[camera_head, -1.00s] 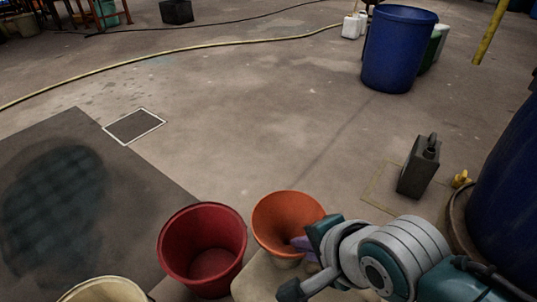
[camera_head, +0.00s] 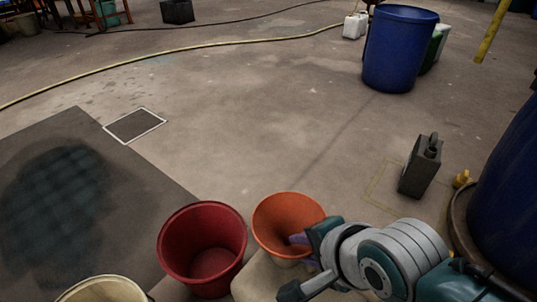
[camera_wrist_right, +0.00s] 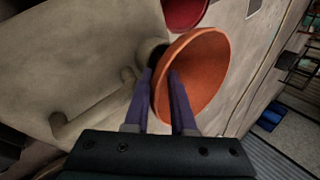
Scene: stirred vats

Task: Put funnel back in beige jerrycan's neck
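The orange funnel (camera_head: 275,218) is at the bottom centre of the head view, mouth up, over the top of the beige jerrycan (camera_head: 258,280). In the right wrist view the funnel (camera_wrist_right: 205,70) is beside the jerrycan's neck (camera_wrist_right: 150,50) and partly covers it. The jerrycan (camera_wrist_right: 85,60) shows its handle there. My right gripper (camera_wrist_right: 163,75) is shut on the funnel's wall, one purple finger inside the bowl and one outside. The spout is hidden, so I cannot tell whether it is in the neck. My left gripper is not in view.
A red bucket (camera_head: 203,235) stands close left of the funnel. A cream bucket (camera_head: 105,292) is cut off at the bottom left. A dark grey canister (camera_head: 416,170) and a large blue barrel (camera_head: 510,190) stand to the right. The middle floor is clear.

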